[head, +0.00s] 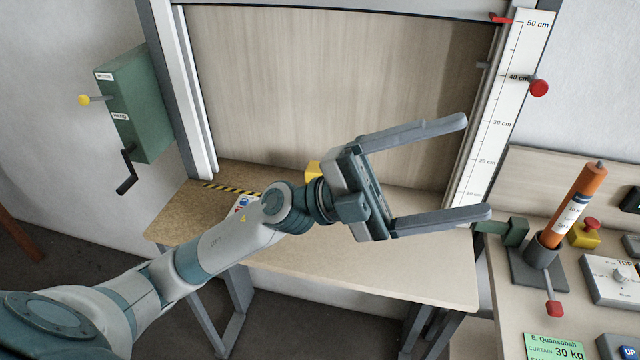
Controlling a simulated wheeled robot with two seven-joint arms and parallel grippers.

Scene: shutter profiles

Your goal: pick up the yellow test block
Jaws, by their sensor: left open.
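The yellow test block (312,171) sits at the back of the wooden bench (370,270), near the panel under the shutter opening. Only a part of it shows, because my left wrist covers the rest. My left gripper (476,167) is open and empty, with its two fingers spread wide and pointing right. The fingers are to the right of the block in the picture, and the block is not between them. My right gripper is not in view.
A black-and-yellow striped strip (232,190) lies on the bench left of the block. A green motor box (140,103) with a crank hangs on the left wall. The height scale (503,110) stands at the right. An orange cylinder (573,203) stands in a holder on the right-hand table.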

